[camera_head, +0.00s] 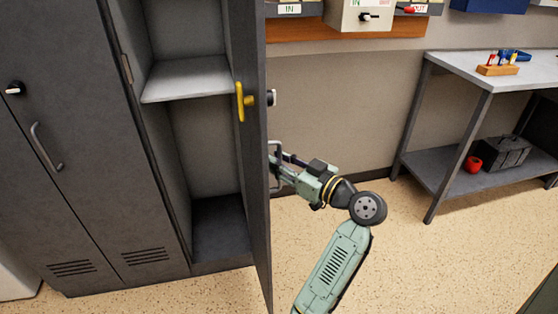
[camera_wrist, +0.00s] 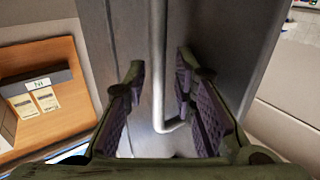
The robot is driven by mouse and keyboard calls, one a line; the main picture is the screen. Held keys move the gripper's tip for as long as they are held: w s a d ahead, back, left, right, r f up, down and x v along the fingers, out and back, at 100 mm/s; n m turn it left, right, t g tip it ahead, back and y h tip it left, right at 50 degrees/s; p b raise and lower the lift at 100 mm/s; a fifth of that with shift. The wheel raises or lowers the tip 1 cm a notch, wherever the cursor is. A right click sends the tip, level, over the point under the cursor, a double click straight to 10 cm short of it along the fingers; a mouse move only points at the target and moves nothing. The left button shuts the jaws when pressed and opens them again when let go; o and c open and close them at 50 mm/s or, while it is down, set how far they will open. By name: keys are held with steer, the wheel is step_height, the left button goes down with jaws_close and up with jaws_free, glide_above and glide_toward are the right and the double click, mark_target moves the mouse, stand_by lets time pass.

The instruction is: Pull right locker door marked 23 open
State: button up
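The right locker door (camera_head: 253,200) stands swung wide open, nearly edge-on in the head view, with the locker's inside exposed. No number 23 can be read on it. A yellow latch piece (camera_head: 241,101) is on its inner side. Its metal bar handle (camera_head: 276,151) is on the outer face, and the handle also shows in the wrist view (camera_wrist: 159,95). My gripper (camera_head: 279,168) is at the outer face by the handle. In the wrist view, my gripper's fingers (camera_wrist: 160,70) are apart on either side of the bar, with visible gaps.
The locker inside (camera_head: 205,150) has a shelf (camera_head: 188,78) and is empty. The left locker door (camera_head: 70,130) is closed. A metal table (camera_head: 470,95) stands at the right wall. Floor right of the door is clear.

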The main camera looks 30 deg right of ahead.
steer(key=shift+o, duration=0.2)
steer(key=shift+s, duration=0.15)
steer(key=v, duration=1.2)
